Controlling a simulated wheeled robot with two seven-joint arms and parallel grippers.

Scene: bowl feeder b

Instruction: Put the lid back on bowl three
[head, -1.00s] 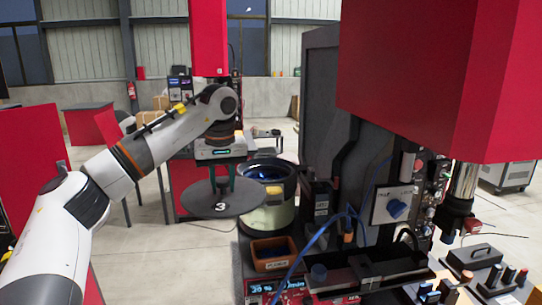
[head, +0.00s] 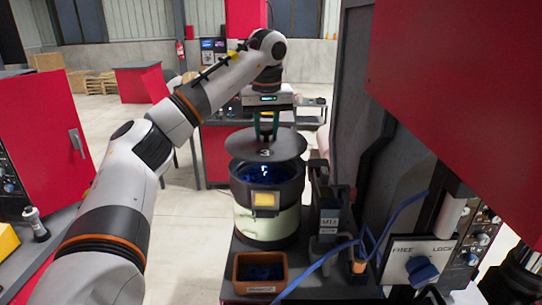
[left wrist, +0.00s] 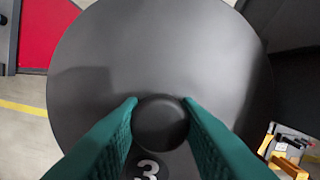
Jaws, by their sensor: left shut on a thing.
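The lid (head: 245,147) is a dark grey disc marked with a white 3. My left gripper (head: 266,133) is shut on its round knob, and the lid hangs roughly level. In the left wrist view the green fingers close on the knob of the lid (left wrist: 160,60). Bowl three (head: 267,215) is a dark-rimmed bowl on a pale base with a yellow label. The lid is above the bowl's back part, with a gap showing blue contents at the front; I cannot tell whether it touches the rim. My right gripper is not in view.
An orange-brown bin (head: 259,276) with dark contents stands in front of the bowl. A dark upright unit (head: 327,205) is close on the bowl's right, with blue cable beyond. A red machine housing (head: 460,90) hangs at the right. Open floor lies left of the bowl.

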